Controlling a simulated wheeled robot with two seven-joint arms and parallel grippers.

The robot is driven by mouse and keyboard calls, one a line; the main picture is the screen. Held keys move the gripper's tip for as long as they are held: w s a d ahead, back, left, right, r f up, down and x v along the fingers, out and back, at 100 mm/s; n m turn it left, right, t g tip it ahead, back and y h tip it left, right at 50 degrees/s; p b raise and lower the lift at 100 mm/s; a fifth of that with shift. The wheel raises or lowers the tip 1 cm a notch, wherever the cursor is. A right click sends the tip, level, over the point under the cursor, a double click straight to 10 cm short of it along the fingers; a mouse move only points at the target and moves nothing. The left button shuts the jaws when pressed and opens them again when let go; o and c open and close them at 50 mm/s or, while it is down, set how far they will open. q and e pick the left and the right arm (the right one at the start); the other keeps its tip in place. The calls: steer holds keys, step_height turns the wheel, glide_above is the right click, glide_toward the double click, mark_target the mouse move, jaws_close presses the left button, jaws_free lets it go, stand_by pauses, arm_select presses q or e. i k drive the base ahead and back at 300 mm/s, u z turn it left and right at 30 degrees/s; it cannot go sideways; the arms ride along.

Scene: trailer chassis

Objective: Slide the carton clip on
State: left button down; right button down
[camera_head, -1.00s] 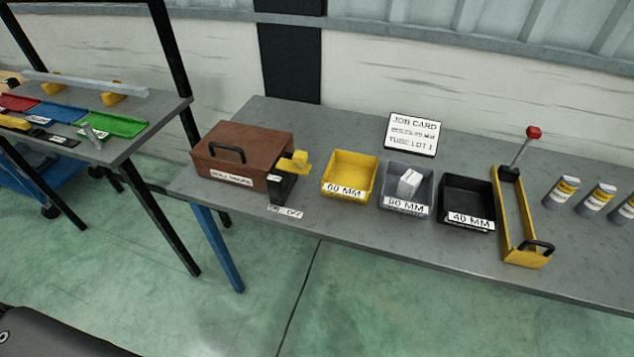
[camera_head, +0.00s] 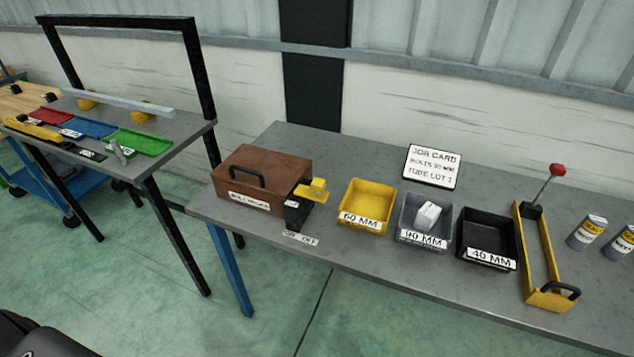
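No thing is clearly a carton clip. A small white block or carton (camera_head: 428,215) sits in the grey bin (camera_head: 406,225), whose label seems to read 90 MM; its details are too small to tell. The yellow bin (camera_head: 366,204) marked 60 MM and the black bin (camera_head: 487,238) marked 40 MM stand on either side and look empty. Neither of my grippers is in view.
The bins stand on a grey bench (camera_head: 262,230) with a brown lidded box (camera_head: 262,180), a job card (camera_head: 432,166), a yellow lever frame (camera_head: 548,298) and canisters (camera_head: 587,231). Another table (camera_head: 185,140) at left holds coloured trays. Green floor lies clear in front.

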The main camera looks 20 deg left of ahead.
mark_target(311, 187)
steer(key=z, duration=0.05)
steer(key=k, duration=0.5)
steer(key=z, duration=1.95)
steer(key=i, duration=1)
steer(key=u, duration=1.85)
